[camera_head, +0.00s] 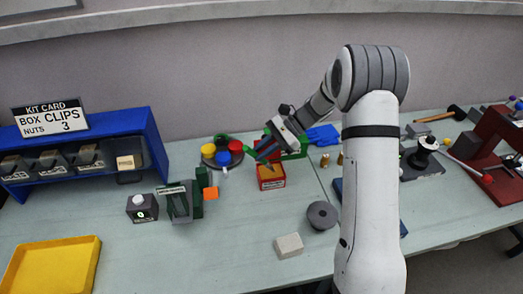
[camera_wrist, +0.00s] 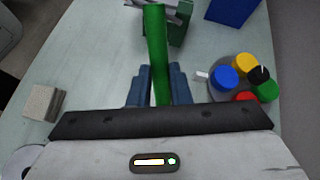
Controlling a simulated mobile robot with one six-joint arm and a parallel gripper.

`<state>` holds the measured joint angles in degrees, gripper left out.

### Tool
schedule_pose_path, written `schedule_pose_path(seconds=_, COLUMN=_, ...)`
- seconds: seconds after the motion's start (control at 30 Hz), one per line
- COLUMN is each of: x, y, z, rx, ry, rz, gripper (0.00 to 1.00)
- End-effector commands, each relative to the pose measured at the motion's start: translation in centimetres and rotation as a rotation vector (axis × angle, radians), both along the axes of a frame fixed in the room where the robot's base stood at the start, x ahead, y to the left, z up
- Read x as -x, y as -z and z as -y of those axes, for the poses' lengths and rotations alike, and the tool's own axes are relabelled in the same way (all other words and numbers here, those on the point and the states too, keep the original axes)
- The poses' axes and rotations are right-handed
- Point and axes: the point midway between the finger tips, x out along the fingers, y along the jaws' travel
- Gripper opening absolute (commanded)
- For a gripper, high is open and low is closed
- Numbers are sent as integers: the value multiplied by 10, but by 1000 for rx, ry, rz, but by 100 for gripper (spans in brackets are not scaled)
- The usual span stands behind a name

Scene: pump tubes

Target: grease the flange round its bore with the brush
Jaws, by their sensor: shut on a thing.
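My gripper (camera_head: 266,152) is shut on the green handle of the brush (camera_wrist: 155,50), which stands out between the blue fingers in the wrist view. In the head view my gripper hangs just above the open red and yellow box (camera_head: 271,183). The brush's bristles are not clear; I cannot tell whether they touch the box's contents. The flange (camera_head: 322,222) is a dark grey disc with a bore, lying on the bench to the right of and nearer than the box. Part of a pale round thing shows at the lower left of the wrist view.
A pale block (camera_head: 289,246) lies in front of the flange. A yellow tray (camera_head: 50,272) is at the front left. My arm hides part of the bench.

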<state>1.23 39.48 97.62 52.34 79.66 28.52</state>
Motion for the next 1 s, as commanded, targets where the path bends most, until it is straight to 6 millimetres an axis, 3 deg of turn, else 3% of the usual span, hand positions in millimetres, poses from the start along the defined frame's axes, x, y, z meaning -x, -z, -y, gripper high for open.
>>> schedule_pose_path(seconds=1.0, x=0, y=9, z=-1, rx=0, ry=-2, rz=0, gripper=0)
